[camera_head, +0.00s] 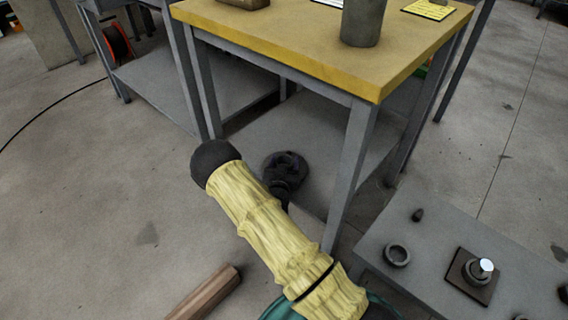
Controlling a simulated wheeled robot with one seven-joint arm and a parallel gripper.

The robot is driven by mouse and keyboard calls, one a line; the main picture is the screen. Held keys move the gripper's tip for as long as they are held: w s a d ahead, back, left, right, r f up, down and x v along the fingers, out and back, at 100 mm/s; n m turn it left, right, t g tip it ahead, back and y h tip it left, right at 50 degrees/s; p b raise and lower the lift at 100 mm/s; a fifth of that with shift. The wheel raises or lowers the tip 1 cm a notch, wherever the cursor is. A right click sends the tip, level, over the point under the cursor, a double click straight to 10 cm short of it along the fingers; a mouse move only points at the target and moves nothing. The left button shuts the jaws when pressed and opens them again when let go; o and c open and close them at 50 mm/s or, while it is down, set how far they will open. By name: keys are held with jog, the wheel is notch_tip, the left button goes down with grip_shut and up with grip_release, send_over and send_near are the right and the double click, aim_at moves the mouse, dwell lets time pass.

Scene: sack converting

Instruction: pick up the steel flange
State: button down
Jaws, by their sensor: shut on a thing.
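My arm in its pale yellow sleeve reaches from the bottom edge up to a black rounded joint. No jaws can be made out, so whatever my gripper holds is hidden. A dark round lobed thing (285,167) shows just right of the sleeve, in front of the table's lower shelf; its lower part is partly covered. I cannot tell whether it is the steel flange or part of my arm. A grey ring (397,255) lies on the low bench at right; I cannot tell whether it is the flange.
A yellow-topped table (290,45) with grey legs stands ahead, bearing a grey cylinder (364,22). The low grey bench (430,235) at right carries a square plate (457,281) with a silver-topped post. A wooden beam (205,294) lies below left. Floor at left is mostly clear.

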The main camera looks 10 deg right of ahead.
notch_tip(320, 180, up, 10)
jog(key=p, duration=0.5)
jog(key=shift+f, duration=0.15)
dwell(0.3)
